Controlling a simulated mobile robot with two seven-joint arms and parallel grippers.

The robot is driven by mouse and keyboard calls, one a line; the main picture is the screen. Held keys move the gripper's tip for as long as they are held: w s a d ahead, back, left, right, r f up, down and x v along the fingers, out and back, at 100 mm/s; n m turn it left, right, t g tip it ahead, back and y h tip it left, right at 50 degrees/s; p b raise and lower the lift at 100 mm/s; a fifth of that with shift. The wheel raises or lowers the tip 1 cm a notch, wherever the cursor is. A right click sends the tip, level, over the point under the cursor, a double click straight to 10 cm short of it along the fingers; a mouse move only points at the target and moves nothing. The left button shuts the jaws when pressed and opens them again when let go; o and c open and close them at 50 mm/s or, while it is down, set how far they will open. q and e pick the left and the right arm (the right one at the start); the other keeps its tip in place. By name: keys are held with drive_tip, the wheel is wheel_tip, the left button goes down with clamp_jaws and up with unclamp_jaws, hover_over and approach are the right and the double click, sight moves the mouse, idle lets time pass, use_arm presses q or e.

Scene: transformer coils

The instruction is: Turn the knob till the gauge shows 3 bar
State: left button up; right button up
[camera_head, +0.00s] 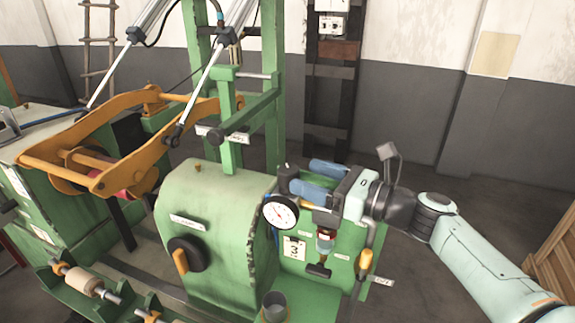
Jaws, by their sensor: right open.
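The gauge (280,212) is a round white dial with a dark rim on the green machine; its needle is too small to read surely. A plate with a "3" (294,249) sits below it. Right of the gauge is an air unit with a bluish bowl (325,242). My right gripper (301,176) comes in from the right, just above the gauge and the air unit. Its blue-padded fingers are apart and point left. I cannot make out the knob for certain; the gripper covers the top of the air unit. I cannot tell whether the fingers touch anything. My left gripper is out of view.
A yellow-handled lever (365,262) stands right of the air unit. The green housing (205,215) with a black-and-orange crank (184,258) is at left. A grey cup (274,305) is at the bottom. Green posts rise behind; the floor at right is largely clear.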

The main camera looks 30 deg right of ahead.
sight(298, 173)
drive_tip(key=x, duration=0.6)
drive_tip(key=shift+p, duration=0.4)
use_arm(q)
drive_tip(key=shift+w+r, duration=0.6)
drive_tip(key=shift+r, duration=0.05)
use_arm(e)
drive_tip(key=shift+s, duration=0.1)
